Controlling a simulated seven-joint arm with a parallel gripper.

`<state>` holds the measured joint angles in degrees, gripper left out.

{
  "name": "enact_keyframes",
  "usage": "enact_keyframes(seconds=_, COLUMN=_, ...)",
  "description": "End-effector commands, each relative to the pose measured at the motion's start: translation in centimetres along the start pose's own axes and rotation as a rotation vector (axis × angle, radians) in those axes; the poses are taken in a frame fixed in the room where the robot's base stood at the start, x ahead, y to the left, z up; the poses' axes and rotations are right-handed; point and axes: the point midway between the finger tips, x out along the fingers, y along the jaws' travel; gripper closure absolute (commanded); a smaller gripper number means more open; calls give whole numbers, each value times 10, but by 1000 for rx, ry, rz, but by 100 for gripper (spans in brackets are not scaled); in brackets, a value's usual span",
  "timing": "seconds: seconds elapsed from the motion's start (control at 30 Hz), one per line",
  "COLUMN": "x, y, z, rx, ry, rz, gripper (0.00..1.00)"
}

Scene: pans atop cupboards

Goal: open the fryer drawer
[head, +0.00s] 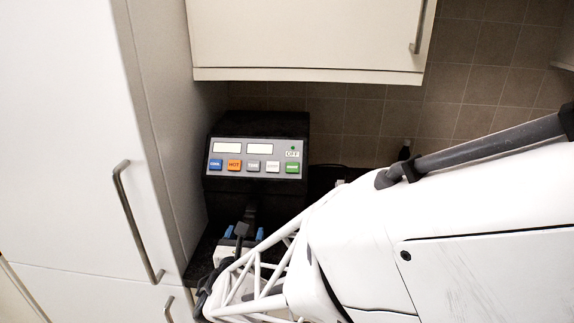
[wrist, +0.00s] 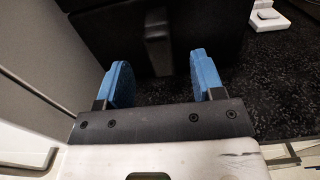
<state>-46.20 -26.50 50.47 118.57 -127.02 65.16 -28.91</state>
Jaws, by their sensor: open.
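The black fryer (head: 258,130) stands on the dark counter against the tiled wall, its panel of coloured buttons facing me. Its dark drawer handle (head: 250,217) juts from the front in the head view. In the wrist view the handle (wrist: 158,45) hangs on the black drawer front (wrist: 115,38), which looks closed. My gripper (wrist: 157,80) is open, its blue fingers apart and nothing between them. The handle lies just beyond the fingertips, roughly centred between them. In the head view my gripper (head: 243,233) is low in front of the fryer, partly hidden by my arm.
A tall white cupboard (head: 75,120) with a bar handle (head: 135,220) stands close on the left. A wall cupboard (head: 305,35) hangs above the fryer. Speckled dark counter (wrist: 275,70) shows to the right, with a small white object (wrist: 268,17) on it.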

Motion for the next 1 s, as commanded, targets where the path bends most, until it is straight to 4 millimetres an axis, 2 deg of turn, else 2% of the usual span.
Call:
enact_keyframes(seconds=0.57, x=5, y=2, z=0, rx=-3, ry=-1, rz=5, gripper=38)
enact_keyframes(seconds=1.0, x=46, y=1, z=0, rx=-3, ry=-1, rz=2, gripper=38)
